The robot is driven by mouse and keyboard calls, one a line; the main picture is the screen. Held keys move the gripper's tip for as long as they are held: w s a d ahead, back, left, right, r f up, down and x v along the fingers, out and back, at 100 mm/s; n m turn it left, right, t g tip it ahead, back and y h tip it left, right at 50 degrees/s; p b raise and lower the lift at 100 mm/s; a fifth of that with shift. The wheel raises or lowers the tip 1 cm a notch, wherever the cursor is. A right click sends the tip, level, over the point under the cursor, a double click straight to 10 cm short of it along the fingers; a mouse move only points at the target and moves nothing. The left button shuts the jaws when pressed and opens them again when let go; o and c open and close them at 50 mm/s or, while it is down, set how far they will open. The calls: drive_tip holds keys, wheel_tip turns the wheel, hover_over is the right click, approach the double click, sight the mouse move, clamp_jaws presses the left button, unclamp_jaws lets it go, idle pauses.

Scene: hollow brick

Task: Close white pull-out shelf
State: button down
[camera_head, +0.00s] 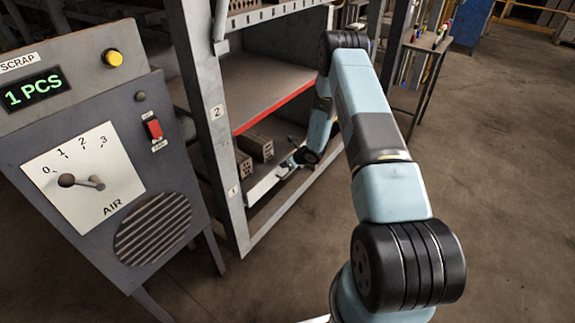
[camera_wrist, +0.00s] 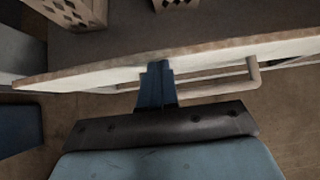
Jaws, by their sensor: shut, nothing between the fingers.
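The white pull-out shelf (camera_head: 265,186) is at the low level of the metal rack, its white front facing outward. In the wrist view its pale front board (camera_wrist: 90,73) runs across the picture, with a bar handle (camera_wrist: 254,74) on the right. My gripper (camera_wrist: 158,68) is shut and empty, its fingertips at the front board, left of the handle's visible end. I cannot tell whether they touch it. In the head view my gripper (camera_head: 288,165) is small and partly hidden beside the shelf front. Hollow bricks (camera_head: 256,146) lie on the shelf and also show in the wrist view (camera_wrist: 85,12).
A red-edged shelf (camera_head: 275,105) sits above the white one. The rack's grey post (camera_head: 220,150) stands left of it. A grey control box (camera_head: 100,170) is at the near left. Bare floor (camera_head: 500,180) is open on the right, with a small table (camera_head: 425,42) behind.

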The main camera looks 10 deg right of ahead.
drive_tip(key=s+d+f+v, duration=0.1)
drive_tip(key=s+f+v, duration=0.1)
drive_tip(key=v, duration=1.1)
drive_tip(key=a+r+n+y, duration=0.1)
drive_tip(key=a+r+n, duration=0.15)
drive_tip(key=r, duration=0.55)
drive_tip(key=a+r+n+y, duration=0.15)
drive_tip(key=r+n, duration=0.25)
drive_tip(key=r, duration=0.5)
drive_tip(key=s+a+r+n+g, duration=0.1)
drive_tip(key=s+a+r+n, duration=0.25)
drive_tip(key=r, duration=0.55)
drive_tip(key=s+a+r+n+g, duration=0.25)
drive_tip(key=s+r+n, duration=0.2)
drive_tip(key=r, duration=0.45)
drive_tip(key=s+d+r+n+h, duration=0.1)
drive_tip(key=s+r+n, duration=0.3)
drive_tip(key=s, duration=0.6)
drive_tip(key=s+d+r+n+t+h, duration=0.1)
drive_tip(key=s+r+n+h, duration=0.3)
drive_tip(key=s+r, duration=0.4)
drive_tip(key=s+d+r+n+t+h, duration=0.1)
drive_tip(key=s+d+r+n+h, duration=0.2)
drive_tip(key=s, duration=1.1)
wheel_tip(320, 180, up, 3)
drive_tip(key=shift+s+f+n, duration=0.1)
drive_tip(key=shift+s+n, duration=0.05)
drive_tip(key=shift+n, duration=1.1)
